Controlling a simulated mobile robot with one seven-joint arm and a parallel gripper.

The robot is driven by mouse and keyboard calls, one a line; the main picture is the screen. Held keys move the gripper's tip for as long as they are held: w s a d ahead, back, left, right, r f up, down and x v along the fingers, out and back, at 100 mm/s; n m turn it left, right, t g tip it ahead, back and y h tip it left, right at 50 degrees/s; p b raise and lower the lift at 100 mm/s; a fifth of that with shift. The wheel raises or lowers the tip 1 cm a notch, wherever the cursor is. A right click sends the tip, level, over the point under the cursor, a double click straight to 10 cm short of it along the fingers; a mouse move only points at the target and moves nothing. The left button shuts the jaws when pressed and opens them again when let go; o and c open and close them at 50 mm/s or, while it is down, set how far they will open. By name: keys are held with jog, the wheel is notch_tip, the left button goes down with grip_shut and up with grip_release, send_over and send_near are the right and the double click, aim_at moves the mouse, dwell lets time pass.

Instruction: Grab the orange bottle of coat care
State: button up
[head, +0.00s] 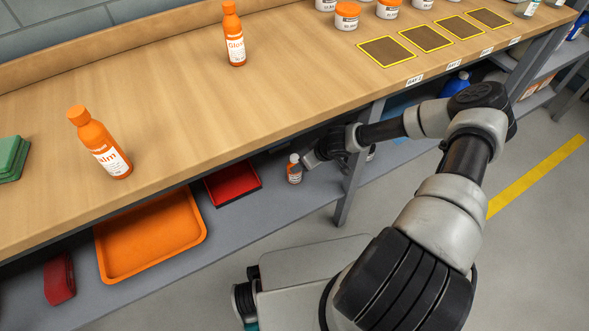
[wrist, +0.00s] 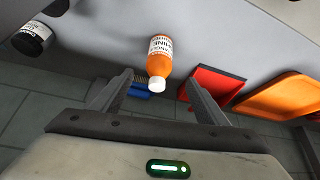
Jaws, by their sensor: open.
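An orange bottle (head: 294,174) with a white label and pale cap stands on the lower grey shelf under the bench. In the wrist view this bottle (wrist: 160,62) is ahead of the jaws, its cap toward me; its label is only partly readable. My gripper (head: 308,161) is open beside it, and the jaws (wrist: 159,77) look empty. Two other orange bottles with orange caps stand on the bench top: one labelled like "Calm" (head: 100,145) at left, one like "Glow" (head: 234,36) at the back. I cannot tell which label names coat care.
A red tray (head: 233,183) and an orange tray (head: 150,240) lie left of the bottle on the shelf (head: 215,243). A bench leg (head: 350,190) stands right of my gripper. The bench top overhangs the shelf. A dark-lidded jar (wrist: 32,38) shows in the wrist view.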

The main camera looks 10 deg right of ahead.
jog(key=b+x, duration=0.2)
jog(key=x, duration=0.6)
jog(key=shift+w+f, duration=0.1)
jog(key=shift+f, duration=0.3)
jog(key=b+x, duration=0.2)
jog(key=x, duration=0.3)
jog(key=shift+d+f, duration=0.15)
jog(key=shift+f, duration=0.1)
jog(key=c, duration=1.2)
jog(key=shift+r, duration=0.1)
jog(key=shift+c, duration=0.7)
jog(key=shift+r, duration=0.1)
